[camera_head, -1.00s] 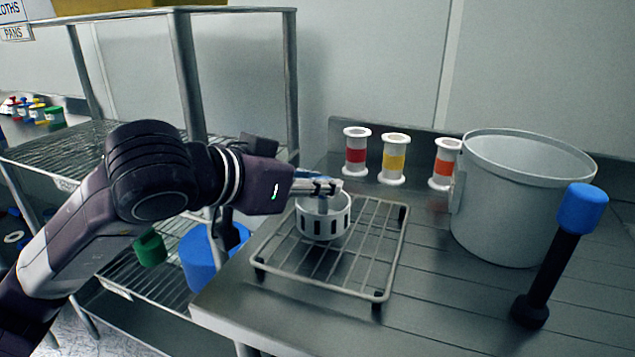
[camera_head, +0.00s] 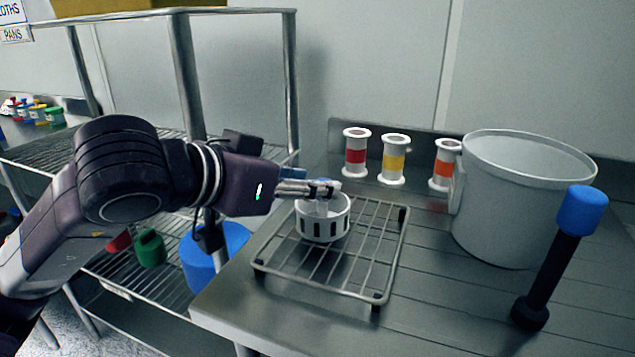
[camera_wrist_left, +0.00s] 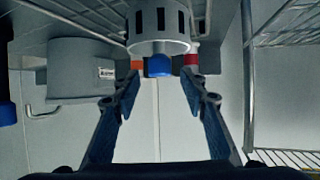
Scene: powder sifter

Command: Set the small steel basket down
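The small steel basket (camera_head: 323,227) is a pale round cup with dark slots in its side. It appears to rest upright on the wire rack (camera_head: 386,262), near the rack's back left; its underside contact is hard to see. My left gripper (camera_head: 323,190) is at the basket's top. In the left wrist view the basket (camera_wrist_left: 160,28) shows upside down, with a blue knob (camera_wrist_left: 159,66) on it. The fingertips of my left gripper (camera_wrist_left: 160,92) stand apart, with gaps on both sides of the knob. My right gripper is not in view.
Three white spools with red (camera_head: 356,154), yellow (camera_head: 393,160) and orange (camera_head: 444,164) bands stand behind the rack. A large grey pot (camera_head: 507,215) and a blue-topped black tool (camera_head: 553,257) stand at right. A wire shelf unit (camera_head: 186,80) is at left.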

